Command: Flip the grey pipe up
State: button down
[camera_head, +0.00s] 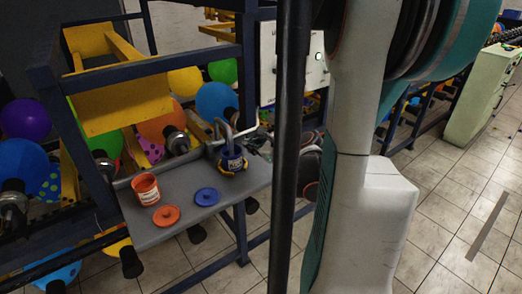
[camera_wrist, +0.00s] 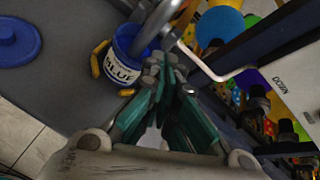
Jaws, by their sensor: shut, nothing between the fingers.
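The grey pipe (camera_wrist: 154,25) curves down into a blue bucket (camera_wrist: 121,68) labelled "BLUE" in the wrist view. In the head view the pipe (camera_head: 225,132) also reaches the bucket (camera_head: 232,161) on the grey shelf. My gripper (camera_wrist: 167,74) is shut and empty, with its teal fingers just right of the bucket and its tips near the pipe's side. I cannot tell whether they touch the pipe. In the head view my gripper cannot be made out clearly near the dark upright and my arm.
The grey shelf (camera_head: 180,229) also holds an orange-red bucket (camera_head: 147,190), a red lid (camera_head: 166,216) and a blue lid (camera_head: 206,197). A thin pale rod (camera_wrist: 205,65) runs close to my fingertips. Balloons and dark frame bars crowd the back; tiled floor (camera_head: 450,190) lies open at right.

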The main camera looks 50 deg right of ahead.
jog(key=w+r, duration=0.1)
jog(key=w+a+r, duration=0.1)
jog(key=w, duration=0.1)
jog(key=shift+a+r, duration=0.2)
jog(key=shift+r, duration=0.1)
jog(key=shift+r, duration=0.15)
jog(key=w+d+r+g+y+p, duration=0.1)
jog(key=w+r+g+p, duration=0.2)
jog(key=w+g+p, duration=0.1)
jog(key=w+d+r+g+p, duration=0.2)
jog(key=w+r+g+p, duration=0.2)
jog(key=w+p, duration=0.3)
jog(key=shift+w+r+g+y, duration=0.3)
jog(key=shift+w+g+y, duration=0.1)
jog(key=shift+w, duration=0.35)
jog(key=shift+s+d, duration=0.1)
